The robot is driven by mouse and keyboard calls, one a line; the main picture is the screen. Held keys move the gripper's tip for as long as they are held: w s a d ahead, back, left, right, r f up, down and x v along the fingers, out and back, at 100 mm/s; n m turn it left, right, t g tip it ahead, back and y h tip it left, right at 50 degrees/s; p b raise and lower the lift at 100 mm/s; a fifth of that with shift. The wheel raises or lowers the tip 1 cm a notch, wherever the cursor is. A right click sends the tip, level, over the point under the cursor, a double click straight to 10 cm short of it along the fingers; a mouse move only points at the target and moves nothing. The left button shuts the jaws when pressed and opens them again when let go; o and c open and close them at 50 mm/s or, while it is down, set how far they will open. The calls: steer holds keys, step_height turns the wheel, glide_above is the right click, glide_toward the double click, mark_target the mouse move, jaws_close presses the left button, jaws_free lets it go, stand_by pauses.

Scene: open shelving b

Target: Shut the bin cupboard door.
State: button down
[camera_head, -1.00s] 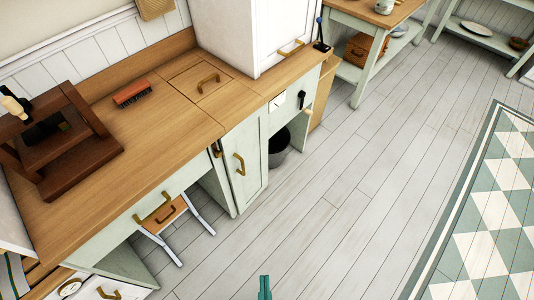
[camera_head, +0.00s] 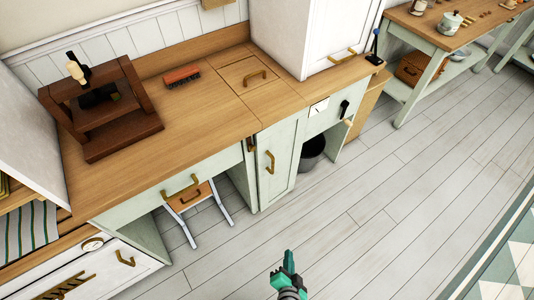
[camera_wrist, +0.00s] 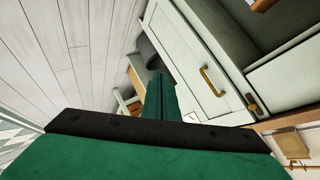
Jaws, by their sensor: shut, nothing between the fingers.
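A pale green door panel (camera_head: 284,155) with an upright brass handle (camera_head: 270,162) stands in the counter front. It also shows in the wrist view (camera_wrist: 190,62). It looks about flush, but I cannot tell whether it is fully shut. Just right of it, a dark bin (camera_head: 312,153) shows in an open-fronted space under the counter; a narrow pale panel with a brass knob (camera_head: 348,122) borders that space. I cannot tell whether that panel is an open door. My teal gripper (camera_head: 287,262) is shut and empty, over the floor in front of the counter, apart from both panels.
A stool (camera_head: 195,195) stands in the knee space to the left. A white cupboard door (camera_head: 100,280) is at lower left. A side table (camera_head: 430,30) with a lower shelf is at upper right. The plank floor (camera_head: 400,190) in front is clear; a checked rug (camera_head: 510,270) lies right.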

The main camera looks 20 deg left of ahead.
steer(key=w+a+f+m+y, duration=0.1)
steer(key=w+a+f+y, duration=0.1)
steer(key=w, duration=0.4)
steer(key=g+y, duration=0.1)
steer(key=y, duration=0.9)
glide_toward(261, 147)
steer(key=shift+n, duration=0.3)
steer(key=x, duration=0.6)
steer(key=shift+w+a+f, duration=0.15)
steer(key=shift+a+f, duration=0.05)
steer(key=shift+f, duration=0.05)
steer(key=shift+w, duration=0.1)
